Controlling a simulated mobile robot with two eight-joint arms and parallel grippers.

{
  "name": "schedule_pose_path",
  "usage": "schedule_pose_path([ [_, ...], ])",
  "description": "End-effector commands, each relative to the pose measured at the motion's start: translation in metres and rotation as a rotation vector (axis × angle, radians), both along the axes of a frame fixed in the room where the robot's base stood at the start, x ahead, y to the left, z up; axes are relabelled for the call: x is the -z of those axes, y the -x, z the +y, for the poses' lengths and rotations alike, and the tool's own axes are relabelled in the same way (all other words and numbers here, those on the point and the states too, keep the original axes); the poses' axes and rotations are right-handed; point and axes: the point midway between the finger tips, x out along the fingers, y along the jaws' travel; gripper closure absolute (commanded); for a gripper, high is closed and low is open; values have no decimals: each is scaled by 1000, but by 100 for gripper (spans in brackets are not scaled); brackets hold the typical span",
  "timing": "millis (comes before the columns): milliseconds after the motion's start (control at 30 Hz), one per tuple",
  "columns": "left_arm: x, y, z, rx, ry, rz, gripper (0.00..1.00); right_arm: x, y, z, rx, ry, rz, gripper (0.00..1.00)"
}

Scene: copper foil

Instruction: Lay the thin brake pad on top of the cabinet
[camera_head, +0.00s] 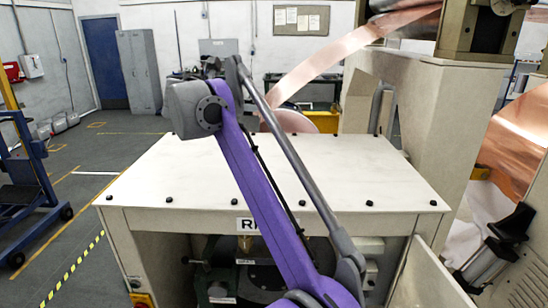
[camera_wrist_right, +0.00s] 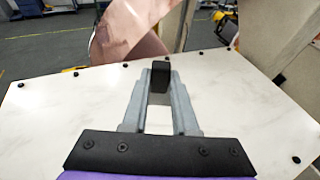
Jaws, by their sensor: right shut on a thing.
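The cabinet (camera_head: 370,178) has a flat whitish top with dark bolts along its edges. The top also fills much of the right wrist view (camera_wrist_right: 45,120). My right gripper (camera_wrist_right: 160,88) is over the top, its grey fingers shut on a small dark block, the thin brake pad (camera_wrist_right: 160,76). The pad stands between the fingertips, its narrow side toward the camera. I cannot tell how high it is above the top. In the head view my purple right arm crosses the cabinet and I cannot make out the fingertips or pad. My left gripper is not in view.
Copper foil (camera_head: 350,50) runs down behind the cabinet from the machine (camera_head: 435,95) at the right. The cabinet top bears no other objects that I can see. A blue wheeled frame (camera_head: 30,165) stands on the floor at the left, with open floor between.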

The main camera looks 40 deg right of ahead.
Motion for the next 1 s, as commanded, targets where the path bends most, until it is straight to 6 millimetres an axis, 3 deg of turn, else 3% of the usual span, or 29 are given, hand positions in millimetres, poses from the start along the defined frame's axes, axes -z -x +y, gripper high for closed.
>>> schedule_pose_path([
  [733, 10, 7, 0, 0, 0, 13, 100, 93, 1, 0, 0, 0, 0, 100],
  [1000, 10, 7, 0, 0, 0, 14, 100, 100, 1, 0, -1, 0, -2, 100],
])
